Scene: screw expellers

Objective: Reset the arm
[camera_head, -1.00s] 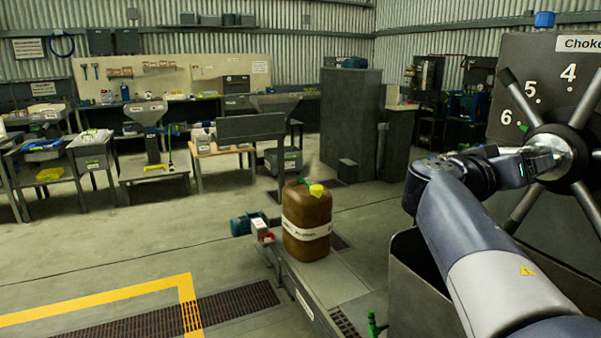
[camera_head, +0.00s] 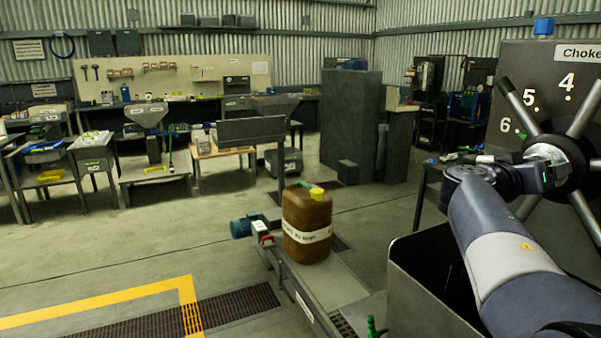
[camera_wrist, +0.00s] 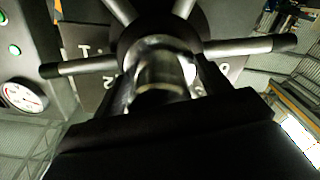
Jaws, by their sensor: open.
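My arm reaches up the right side of the head view to the choke handwheel (camera_head: 563,168), a dark hub with several spokes on a grey panel marked with numbers. My gripper (camera_head: 548,160) is at the front of the wheel's hub, over its shiny metal end. In the wrist view the hub (camera_wrist: 160,65) and spokes fill the upper middle, with the open jaws of my gripper (camera_wrist: 160,95) on both sides of the metal end. Whether the jaws touch it cannot be told.
A grey open bin (camera_head: 425,290) stands below my arm. A brown jerrycan (camera_head: 307,225) with a yellow cap stands on a low metal platform (camera_head: 335,285). A gauge (camera_wrist: 22,97) shows in the wrist view.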

